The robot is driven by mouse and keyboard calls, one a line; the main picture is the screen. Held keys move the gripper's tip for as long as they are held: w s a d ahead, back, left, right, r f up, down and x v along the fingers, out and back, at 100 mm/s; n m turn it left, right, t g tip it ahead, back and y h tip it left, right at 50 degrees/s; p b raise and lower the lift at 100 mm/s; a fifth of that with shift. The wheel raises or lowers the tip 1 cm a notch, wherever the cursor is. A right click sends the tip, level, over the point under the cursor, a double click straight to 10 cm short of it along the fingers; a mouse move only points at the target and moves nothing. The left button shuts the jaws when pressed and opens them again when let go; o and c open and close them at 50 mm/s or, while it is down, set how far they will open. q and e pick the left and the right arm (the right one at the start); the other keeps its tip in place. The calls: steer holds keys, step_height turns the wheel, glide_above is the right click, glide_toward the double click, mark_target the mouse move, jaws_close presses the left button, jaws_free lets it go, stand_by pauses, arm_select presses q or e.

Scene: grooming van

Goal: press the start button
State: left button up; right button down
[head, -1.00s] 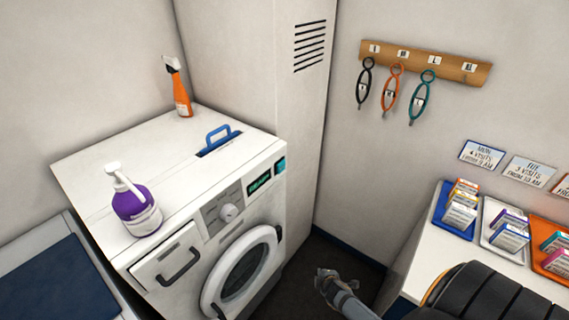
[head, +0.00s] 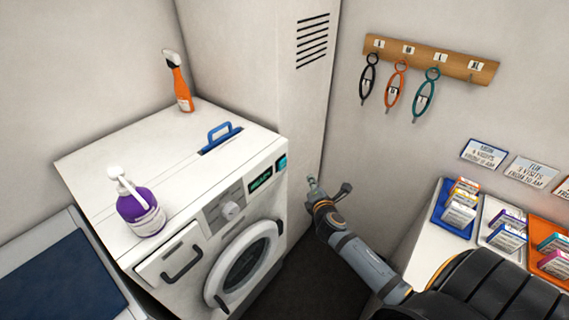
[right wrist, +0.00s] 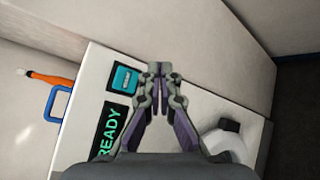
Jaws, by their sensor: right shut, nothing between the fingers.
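The washing machine (head: 190,222) stands against the back wall with its front facing right. Its start button is a teal square (head: 281,164) at the right end of the control panel, beside the dark display (head: 261,181). In the right wrist view the teal button (right wrist: 123,79) sits just left of my fingertips, and the display (right wrist: 110,131) reads "READY" in green. My right gripper (head: 313,184) is shut and empty, to the right of the button and apart from it in the head view. It also shows in the right wrist view (right wrist: 159,68). My left gripper is out of view.
A purple pump bottle (head: 140,208) and an orange spray bottle (head: 179,82) stand on the machine. A tall cabinet (head: 265,70) stands behind. Trays of small boxes (head: 453,213) lie on the right counter.

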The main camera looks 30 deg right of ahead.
steer(key=shift+w, duration=0.1)
steer(key=b, duration=0.1)
glide_toward(286, 163)
steer(key=w+d+f, duration=0.2)
steer(key=w+d, duration=0.1)
steer(key=d, duration=0.1)
steer(key=shift+w+a+r, duration=0.1)
steer(key=shift+w+a, duration=0.25)
steer(key=shift+w, duration=0.3)
stand_by(1.0)
steer(key=shift+w+a, duration=0.15)
steer(key=shift+w, duration=0.25)
steer(key=shift+w+a, duration=0.2)
steer(key=shift+w, duration=0.25)
stand_by(0.6)
stand_by(0.4)
steer(key=shift+s+d, duration=0.35)
steer(key=shift+s, duration=0.5)
